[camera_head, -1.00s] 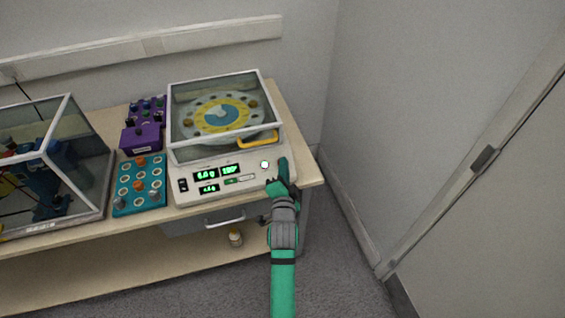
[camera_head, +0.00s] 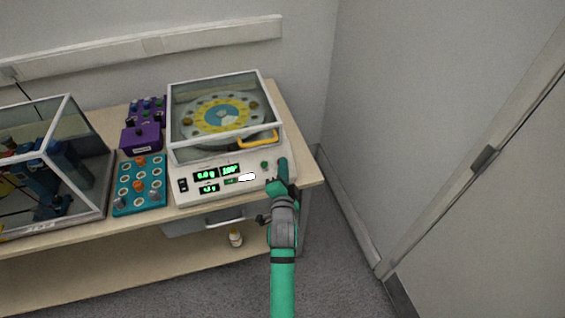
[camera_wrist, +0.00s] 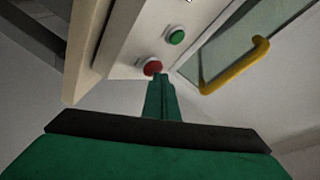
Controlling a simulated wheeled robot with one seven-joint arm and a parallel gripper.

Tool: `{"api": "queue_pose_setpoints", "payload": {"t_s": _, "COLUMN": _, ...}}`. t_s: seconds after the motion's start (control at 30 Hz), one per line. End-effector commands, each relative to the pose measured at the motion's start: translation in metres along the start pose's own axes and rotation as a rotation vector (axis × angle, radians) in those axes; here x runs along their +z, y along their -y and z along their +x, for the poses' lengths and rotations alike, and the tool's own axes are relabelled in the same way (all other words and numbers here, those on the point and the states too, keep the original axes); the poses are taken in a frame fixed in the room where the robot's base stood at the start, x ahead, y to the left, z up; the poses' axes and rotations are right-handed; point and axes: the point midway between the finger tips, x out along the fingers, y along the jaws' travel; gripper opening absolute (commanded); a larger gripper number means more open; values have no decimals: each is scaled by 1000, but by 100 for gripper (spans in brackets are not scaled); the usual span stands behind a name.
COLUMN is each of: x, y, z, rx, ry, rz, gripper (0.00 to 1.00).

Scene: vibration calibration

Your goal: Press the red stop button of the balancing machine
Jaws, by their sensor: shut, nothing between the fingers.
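The balancing machine (camera_head: 224,185) is a white unit with a clear hood over a yellow and blue disc (camera_head: 220,117). In the wrist view, its red stop button (camera_wrist: 152,67) and a green button (camera_wrist: 176,37) show on the panel. The green button also shows in the head view (camera_head: 264,165); the red one is hidden there behind my gripper. My gripper (camera_wrist: 160,80) is shut and empty, its fingertips right at the lower edge of the red button. I cannot tell whether they touch it. In the head view, my gripper (camera_head: 282,170) is at the panel's right end.
A yellow hood handle (camera_head: 258,138) is close to the fingers. A teal tray (camera_head: 127,204), purple boxes (camera_head: 141,137) and a glass case (camera_head: 100,190) stand to the left on the bench. A wall is at right.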

Motion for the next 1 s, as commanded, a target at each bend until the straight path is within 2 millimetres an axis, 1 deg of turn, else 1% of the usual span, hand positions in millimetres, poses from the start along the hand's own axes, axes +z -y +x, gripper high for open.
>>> {"api": "queue_pose_setpoints", "payload": {"t_s": 0.27, "x": 0, "y": 0, "z": -1, "rx": 1, "ry": 1, "rz": 0, "gripper": 0}}
{"api": "queue_pose_setpoints", "payload": {"t_s": 0.6, "x": -7, "y": 7, "z": -10, "rx": 0, "ry": 0, "rz": 0, "gripper": 0}}
{"api": "queue_pose_setpoints", "payload": {"t_s": 1.0, "x": -9, "y": 9, "z": -13, "rx": 0, "ry": 0, "rz": 0, "gripper": 0}}
